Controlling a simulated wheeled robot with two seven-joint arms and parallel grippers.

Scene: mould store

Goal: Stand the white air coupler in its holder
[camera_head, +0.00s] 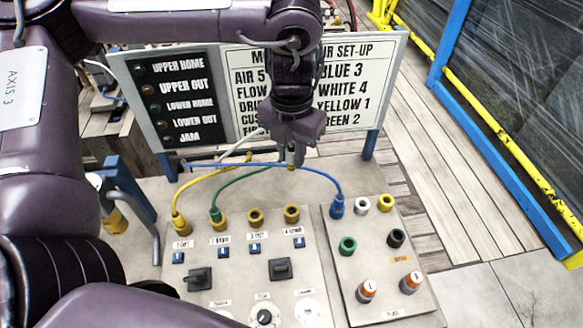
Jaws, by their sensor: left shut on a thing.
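My left gripper (291,152) hangs in front of the sign, pointing down and shut on the white air coupler (291,158). On the right-hand plate (325,270) are a white ring holder (362,204), a yellow one (385,202), a green one (347,245) and a black one (396,238). The blue coupler (337,206) stands upright beside the white ring. The gripper is above and left of the white ring, apart from it. My right gripper is out of view.
A yellow coupler (181,223) and a green coupler (217,217) stand at the panel's (230,280) left ports. Two brass-coloured ports (255,216) beside them look empty. The blue hose (260,165) arches just below the gripper. The sign (345,75) stands behind.

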